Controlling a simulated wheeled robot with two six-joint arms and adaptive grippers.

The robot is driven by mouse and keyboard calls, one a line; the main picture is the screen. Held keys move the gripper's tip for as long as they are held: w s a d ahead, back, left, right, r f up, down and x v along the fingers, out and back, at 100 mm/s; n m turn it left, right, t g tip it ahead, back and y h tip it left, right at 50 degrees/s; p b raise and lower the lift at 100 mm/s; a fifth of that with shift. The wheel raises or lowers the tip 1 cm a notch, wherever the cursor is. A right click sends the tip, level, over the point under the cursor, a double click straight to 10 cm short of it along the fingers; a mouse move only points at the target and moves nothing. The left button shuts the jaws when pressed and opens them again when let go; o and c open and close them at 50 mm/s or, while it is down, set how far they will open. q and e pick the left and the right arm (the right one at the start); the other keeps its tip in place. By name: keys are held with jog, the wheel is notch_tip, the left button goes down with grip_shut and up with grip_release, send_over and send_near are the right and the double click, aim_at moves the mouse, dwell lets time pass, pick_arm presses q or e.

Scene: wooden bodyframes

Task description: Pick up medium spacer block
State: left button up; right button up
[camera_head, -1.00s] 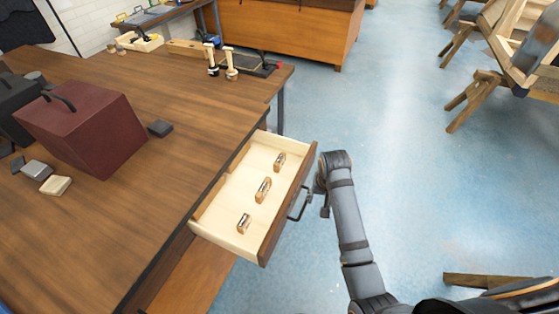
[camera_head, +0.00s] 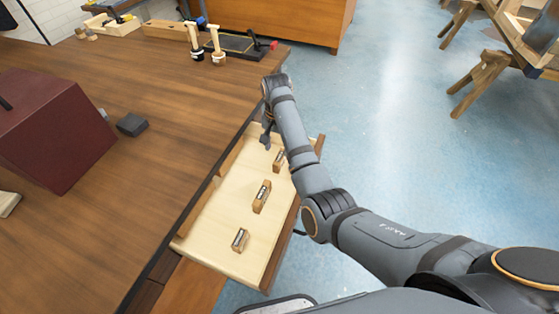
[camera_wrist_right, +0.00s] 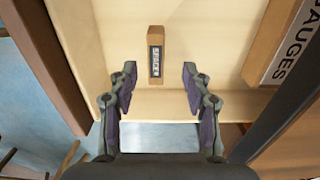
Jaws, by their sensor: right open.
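The open drawer (camera_head: 215,238) holds three small wooden spacer blocks in a row: a far one (camera_head: 279,161), a middle one (camera_head: 261,197) and a near one (camera_head: 240,240). The middle one looks largest in the head view; I cannot tell surely which is the medium one. My right gripper (camera_head: 267,135) is over the drawer's far end, close to the far block. In the right wrist view, the right gripper (camera_wrist_right: 159,72) is open and empty. A block labelled SPACER (camera_wrist_right: 155,55) lies ahead, centred between the fingers, not gripped. My left gripper is out of view.
The wooden table (camera_head: 170,150) borders the drawer on the left, with a dark red box (camera_head: 50,130) and a small dark block (camera_head: 132,124) on it. A wooden piece labelled GAUGES (camera_wrist_right: 285,45) is close on the right in the wrist view. Open floor lies right.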

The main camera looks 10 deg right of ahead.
aim_at(280, 157)
jog(key=shift+w+f, duration=0.2)
jog(key=shift+f, duration=0.5)
jog(key=shift+d+f, duration=0.3)
jog(key=shift+f, duration=0.4)
jog(key=f, duration=0.3)
jog(key=shift+d+f, duration=0.2)
jog(key=shift+f, duration=0.35)
jog(key=c, duration=0.5)
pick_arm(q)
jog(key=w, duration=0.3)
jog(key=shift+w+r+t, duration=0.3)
pick_arm(e)
grip_shut()
